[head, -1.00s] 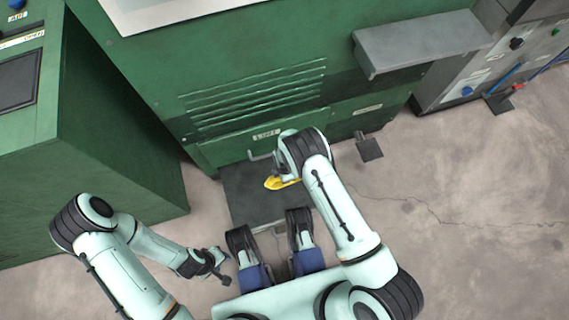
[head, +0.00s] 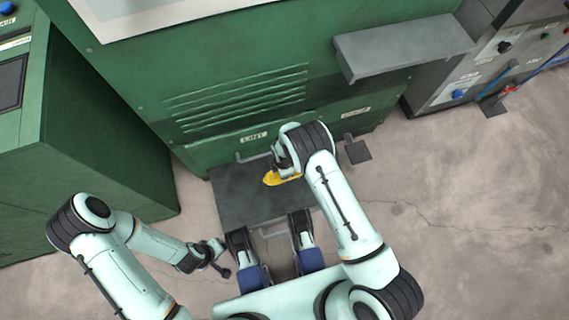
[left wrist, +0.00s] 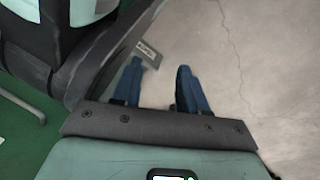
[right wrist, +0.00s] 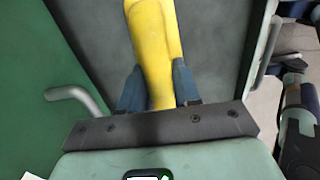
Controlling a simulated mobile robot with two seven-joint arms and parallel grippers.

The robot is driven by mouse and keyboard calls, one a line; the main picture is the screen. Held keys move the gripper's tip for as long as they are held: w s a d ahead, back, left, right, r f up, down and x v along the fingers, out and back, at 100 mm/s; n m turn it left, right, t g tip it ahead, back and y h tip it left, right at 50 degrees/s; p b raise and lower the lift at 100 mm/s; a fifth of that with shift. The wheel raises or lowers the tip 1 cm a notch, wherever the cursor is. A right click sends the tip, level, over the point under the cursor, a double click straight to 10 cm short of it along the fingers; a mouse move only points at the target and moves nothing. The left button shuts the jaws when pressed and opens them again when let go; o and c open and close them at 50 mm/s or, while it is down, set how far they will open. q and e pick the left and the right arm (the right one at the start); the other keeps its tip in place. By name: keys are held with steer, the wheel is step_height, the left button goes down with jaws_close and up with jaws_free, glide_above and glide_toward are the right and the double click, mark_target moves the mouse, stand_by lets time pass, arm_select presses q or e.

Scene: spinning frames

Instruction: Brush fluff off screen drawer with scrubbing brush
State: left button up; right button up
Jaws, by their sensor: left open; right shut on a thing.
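A dark grey flat screen drawer (head: 230,200) sticks out low from the green machine, below a LINT label. It also shows in the right wrist view (right wrist: 215,45). My right gripper (right wrist: 157,80) is shut on the yellow handle of the scrubbing brush (right wrist: 152,40) and holds it over the drawer. In the head view the yellow brush (head: 271,179) shows beneath my right wrist; its bristles are hidden. I cannot make out any fluff on the visible drawer surface. My left gripper (head: 217,258) is open and empty, left of the drawer; its fingers (left wrist: 158,80) show bare floor between them.
The green machine (head: 200,70) stands ahead, with a bar handle (head: 246,158) by the drawer. A grey shelf (head: 400,48) juts out at upper right, with a dark pedal (head: 358,152) below. A green cabinet (head: 90,150) stands left. Concrete floor (head: 460,220) is clear at right.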

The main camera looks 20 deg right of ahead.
arm_select(q)
steer(key=shift+t, duration=0.8)
steer(key=shift+w+d+r+p, duration=0.3)
steer(key=shift+w+r+p, duration=0.2)
steer(key=shift+w+r, duration=0.5)
steer(key=shift+w+d+r+p, duration=0.25)
steer(key=shift+w+r+p, duration=0.25)
steer(key=shift+w+r, duration=0.4)
arm_select(e)
steer(key=shift+r, duration=2)
arm_select(q)
steer(key=shift+f, duration=0.1)
